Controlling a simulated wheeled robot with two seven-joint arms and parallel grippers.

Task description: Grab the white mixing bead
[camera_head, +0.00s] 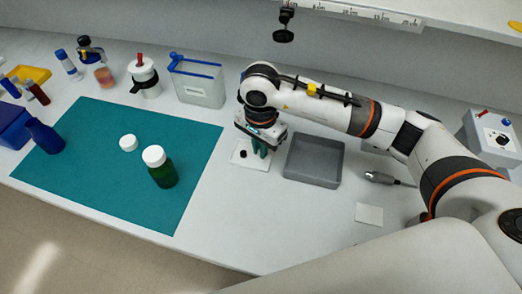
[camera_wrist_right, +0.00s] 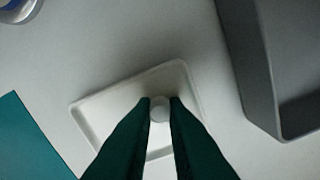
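The white mixing bead (camera_wrist_right: 160,108) shows in the right wrist view as a small pale round piece between the two dark green fingertips of my right gripper (camera_wrist_right: 160,102). The fingers look closed against its sides. Behind it is a shallow white square tray (camera_wrist_right: 92,109); I cannot tell whether the bead still touches it. In the head view my right gripper (camera_head: 260,149) points down over this tray (camera_head: 240,162), and the bead is hidden by the fingers. A small black spot or piece (camera_head: 243,154) shows on the tray beside the fingers. My left gripper is out of view.
A grey open bin (camera_head: 313,160) stands just right of the tray. A teal mat (camera_head: 95,180) at left holds a green bottle (camera_head: 162,172), a white cap (camera_head: 128,142) and a blue bottle (camera_head: 44,136). A clear blue-rimmed container (camera_head: 198,83) stands behind. The front bench strip is clear.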

